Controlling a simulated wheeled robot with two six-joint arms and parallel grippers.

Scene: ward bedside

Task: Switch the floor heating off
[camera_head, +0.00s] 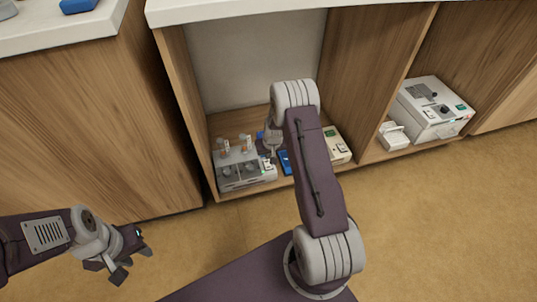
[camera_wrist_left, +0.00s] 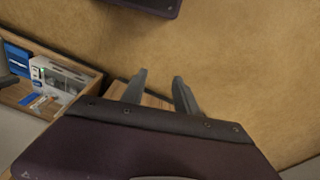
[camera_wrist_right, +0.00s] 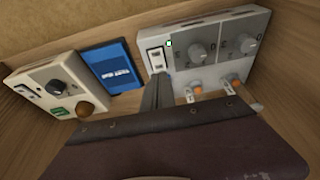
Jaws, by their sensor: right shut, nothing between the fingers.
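A grey control unit (camera_head: 240,178) stands at the left of the open cabinet compartment. No floor heating label is readable.
A blue box (camera_wrist_right: 111,68) stands beside the grey unit, then a beige unit (camera_wrist_right: 50,88) with a dark knob, green parts and a brown knob. A white box (camera_head: 432,108) stands in the right compartment. Wooden walls close in the compartment. The floor in front is clear.

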